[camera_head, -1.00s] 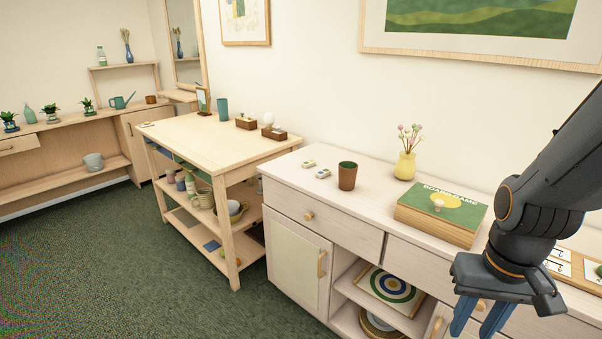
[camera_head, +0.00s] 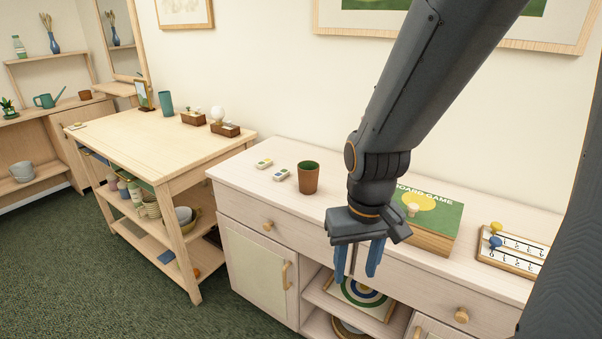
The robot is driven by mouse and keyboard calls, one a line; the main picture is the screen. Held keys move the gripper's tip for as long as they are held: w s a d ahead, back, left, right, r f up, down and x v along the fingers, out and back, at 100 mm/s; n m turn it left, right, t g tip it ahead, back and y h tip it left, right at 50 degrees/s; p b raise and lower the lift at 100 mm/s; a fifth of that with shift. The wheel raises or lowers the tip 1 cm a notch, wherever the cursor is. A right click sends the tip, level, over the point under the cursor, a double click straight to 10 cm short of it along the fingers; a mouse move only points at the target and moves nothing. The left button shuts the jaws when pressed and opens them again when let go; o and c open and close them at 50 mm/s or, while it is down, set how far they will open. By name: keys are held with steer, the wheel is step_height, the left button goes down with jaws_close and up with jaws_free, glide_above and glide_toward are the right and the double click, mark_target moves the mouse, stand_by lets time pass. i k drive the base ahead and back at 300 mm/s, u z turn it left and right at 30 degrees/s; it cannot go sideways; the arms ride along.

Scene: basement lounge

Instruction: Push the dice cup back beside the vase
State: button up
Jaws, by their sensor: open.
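The dice cup (camera_head: 308,178) is brown with a green inside. It stands upright on the pale sideboard top (camera_head: 262,212), left of my gripper. The yellow vase with pink flowers is hidden now behind my arm; a second ago it showed on the sideboard, to the right of the cup and farther back. My gripper (camera_head: 356,276) points down with its blue fingers apart and nothing between them. In the picture it is right of and lower than the cup, in front of the sideboard's drawers. It does not touch the cup.
A board game box (camera_head: 428,240) lies right of my gripper, with a scoring board (camera_head: 512,250) beyond it. Two small domino-like pieces (camera_head: 282,174) lie left of the cup. A wooden side table (camera_head: 150,140) stands farther left. The sideboard top in front of the cup is clear.

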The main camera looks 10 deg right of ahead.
mark_target(307, 171)
steer(key=u, duration=1.35)
steer(key=i, duration=1.95)
steer(key=z, duration=2.85)
